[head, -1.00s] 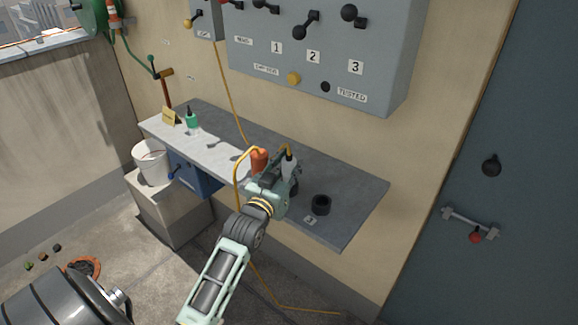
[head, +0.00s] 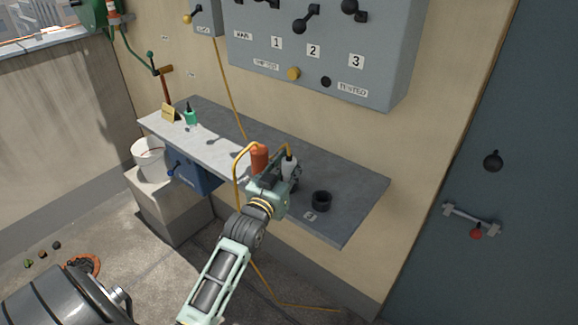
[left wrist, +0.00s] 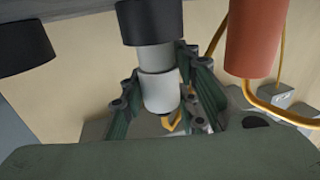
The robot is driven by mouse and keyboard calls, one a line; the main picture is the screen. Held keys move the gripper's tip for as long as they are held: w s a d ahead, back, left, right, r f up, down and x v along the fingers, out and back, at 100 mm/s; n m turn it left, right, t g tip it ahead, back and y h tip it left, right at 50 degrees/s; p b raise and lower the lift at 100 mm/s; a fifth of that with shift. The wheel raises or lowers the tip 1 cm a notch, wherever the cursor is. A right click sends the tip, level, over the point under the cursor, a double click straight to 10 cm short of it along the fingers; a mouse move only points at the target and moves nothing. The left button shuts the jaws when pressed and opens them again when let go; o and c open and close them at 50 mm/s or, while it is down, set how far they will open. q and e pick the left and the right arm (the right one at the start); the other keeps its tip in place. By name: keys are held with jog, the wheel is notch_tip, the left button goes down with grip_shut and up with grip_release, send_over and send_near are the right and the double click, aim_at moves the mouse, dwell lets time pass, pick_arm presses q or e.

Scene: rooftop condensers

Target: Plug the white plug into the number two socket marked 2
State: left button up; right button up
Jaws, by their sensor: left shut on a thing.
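The white plug (head: 290,168) is upright between the fingers of my left gripper (head: 283,178), which is shut on it. In the left wrist view the white plug (left wrist: 160,92) has its grey nose at the mouth of the middle black socket (left wrist: 150,20). Part of the nose still shows; its depth in the socket is hidden. That socket, between the red plug and the socket by label 3, is hidden behind my gripper in the head view. An empty black socket (head: 321,201) stands to the right, by label 3 (head: 310,216). My right gripper is not in view.
A red plug (head: 259,159) with a yellow cable stands close to the left of my gripper. A green bottle (head: 190,115) and yellow card (head: 170,113) stand on the bench's (head: 355,185) far left. The grey switch panel (head: 320,55) hangs above. The bench's right end is clear.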

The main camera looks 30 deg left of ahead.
pick_arm(q)
jog(key=shift+s+f+b, duration=0.1)
jog(key=shift+f+b, duration=0.35)
jog(key=shift+f, duration=0.75)
dwell(0.6)
jog(key=o, duration=0.8)
jog(key=shift+d, duration=0.1)
jog(key=o, duration=0.5)
jog(key=shift+d, duration=0.15)
jog(key=shift+s+f, duration=0.1)
jog(key=shift+s, duration=0.45)
jog(key=s, duration=0.3)
jog(key=s+d+r, duration=0.1)
jog(key=s, duration=0.3)
jog(key=s+d, duration=0.1)
jog(key=s, duration=0.2)
jog(key=shift+s+d+r, duration=0.15)
jog(key=shift+s+r, duration=0.05)
jog(key=shift+s, duration=0.05)
